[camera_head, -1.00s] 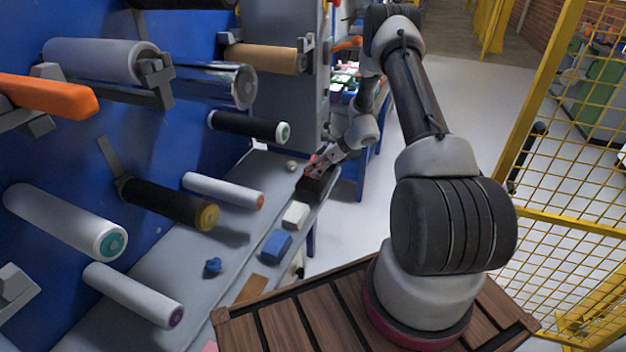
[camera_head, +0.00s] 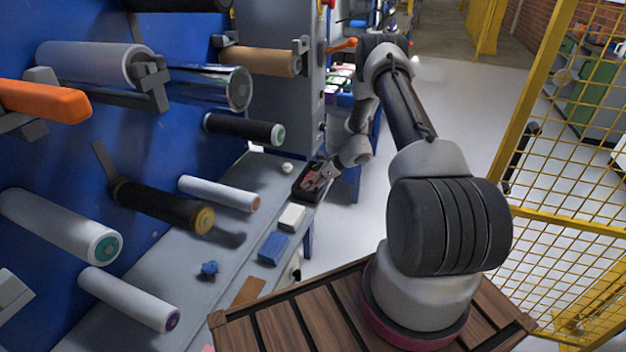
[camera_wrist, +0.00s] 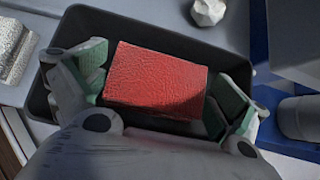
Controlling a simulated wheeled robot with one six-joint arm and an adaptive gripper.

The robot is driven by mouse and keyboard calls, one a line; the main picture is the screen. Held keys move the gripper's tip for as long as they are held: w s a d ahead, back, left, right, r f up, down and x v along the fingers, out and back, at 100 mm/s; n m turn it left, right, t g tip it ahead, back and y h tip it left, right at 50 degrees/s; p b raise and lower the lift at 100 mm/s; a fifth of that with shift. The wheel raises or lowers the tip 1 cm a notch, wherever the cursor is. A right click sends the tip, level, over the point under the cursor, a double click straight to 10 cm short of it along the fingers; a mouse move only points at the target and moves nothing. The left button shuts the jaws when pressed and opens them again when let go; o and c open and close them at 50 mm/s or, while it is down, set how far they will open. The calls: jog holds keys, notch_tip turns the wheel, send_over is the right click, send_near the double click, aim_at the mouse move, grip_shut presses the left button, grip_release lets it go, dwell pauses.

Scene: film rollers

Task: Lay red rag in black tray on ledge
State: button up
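The red rag (camera_wrist: 155,82) is a folded block lying inside the black tray (camera_wrist: 175,28) in the wrist view. The tray sits on the grey ledge (camera_head: 170,285), near its far end, in the head view (camera_head: 301,192). My gripper (camera_wrist: 160,95) is low in the tray, with one green-padded finger on each side of the rag. The fingers are spread, and a narrow gap shows between the rag and the right finger. In the head view my gripper (camera_head: 322,176) partly covers the rag and tray.
A white lump (camera_head: 287,168) lies just left of the tray. A white block (camera_head: 292,216), a blue block (camera_head: 273,248), a blue crumpled piece (camera_head: 208,268) and a brown flat piece (camera_head: 249,291) lie nearer. Several rollers jut from the blue wall above the ledge.

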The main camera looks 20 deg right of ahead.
jog(key=a+r+v, duration=0.1)
jog(key=v, duration=1.1)
jog(key=s+a+r+n+g, duration=0.1)
jog(key=s+a+r+n, duration=0.3)
jog(key=r, duration=0.5)
jog(key=s+a+r+n+g+h, duration=0.15)
jog(key=s+r+n, duration=0.3)
jog(key=r, duration=0.45)
jog(key=s+a+r+n+g+y, duration=0.1)
jog(key=s+a+r+n, duration=0.35)
jog(key=r, duration=0.55)
jog(key=s+r+n+h, duration=0.2)
jog(key=s+r+n, duration=0.1)
jog(key=s, duration=0.5)
jog(key=s+d+r+n+t+h, duration=0.1)
jog(key=s+r+n+h, duration=0.1)
jog(key=s+r+n, duration=0.2)
jog(key=s+r+n+h, duration=0.2)
jog(key=s+n, duration=0.5)
jog(key=s, duration=0.6)
jog(key=shift+d+r, duration=0.3)
jog(key=shift+r, duration=0.6)
jog(key=shift+s, duration=0.2)
